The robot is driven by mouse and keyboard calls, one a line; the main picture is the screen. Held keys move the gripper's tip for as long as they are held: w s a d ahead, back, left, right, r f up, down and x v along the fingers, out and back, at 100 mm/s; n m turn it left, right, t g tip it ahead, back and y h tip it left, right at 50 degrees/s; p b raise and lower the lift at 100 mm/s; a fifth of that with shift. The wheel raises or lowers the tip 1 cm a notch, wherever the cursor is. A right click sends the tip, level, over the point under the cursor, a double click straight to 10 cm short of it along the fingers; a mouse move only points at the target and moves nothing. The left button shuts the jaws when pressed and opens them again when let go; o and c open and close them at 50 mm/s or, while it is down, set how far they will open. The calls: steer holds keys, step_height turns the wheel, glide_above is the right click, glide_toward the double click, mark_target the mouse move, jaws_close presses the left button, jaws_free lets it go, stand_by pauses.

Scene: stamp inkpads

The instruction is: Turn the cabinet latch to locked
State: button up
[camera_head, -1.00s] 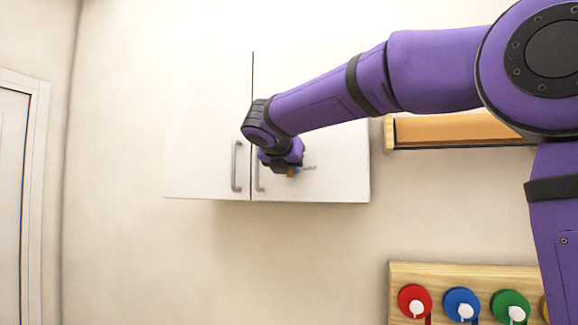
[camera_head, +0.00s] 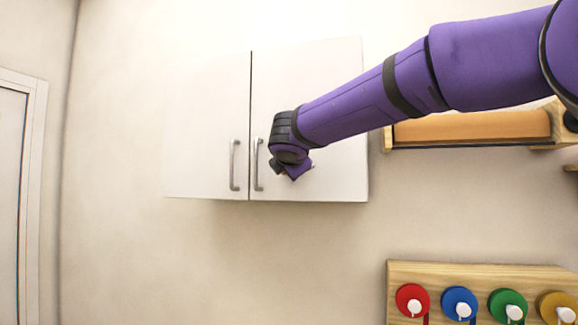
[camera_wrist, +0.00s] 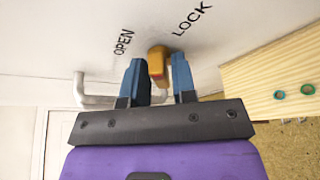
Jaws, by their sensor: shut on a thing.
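The orange cabinet latch (camera_wrist: 157,57) sits on the white cabinet door in the wrist view, between the printed words OPEN (camera_wrist: 123,42) and LOCK (camera_wrist: 192,19). My gripper (camera_wrist: 159,68) is shut on the latch, with one blue finger on each side of it. The front of the latch is partly hidden between the fingers, and I cannot tell exactly which word it points to. In the head view my gripper (camera_head: 292,173) is at the lower part of the right cabinet door (camera_head: 320,90), just right of its handle, and it covers the latch and lettering.
The right door's grey handle (camera_head: 258,164) is close left of my gripper; the left door's handle (camera_head: 234,165) is beside it. An orange-topped shelf (camera_head: 470,127) is right of the cabinet. A wooden board (camera_head: 430,274) with coloured discs is below right. The wall below the cabinet is bare.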

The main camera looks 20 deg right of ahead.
steer(key=m+t, duration=0.1)
steer(key=m, duration=0.2)
steer(key=shift+d+f+t, duration=0.1)
steer(key=shift+f+t, duration=0.05)
steer(key=shift+t, duration=0.15)
steer(key=shift+f+m+t, duration=0.15)
steer(key=shift+m+t, duration=0.45)
steer(key=shift+m, duration=1)
steer(key=o, duration=0.7)
steer(key=shift+s, duration=0.1)
steer(key=v, duration=1)
steer(key=shift+s+f, duration=0.15)
steer(key=shift+s, duration=0.2)
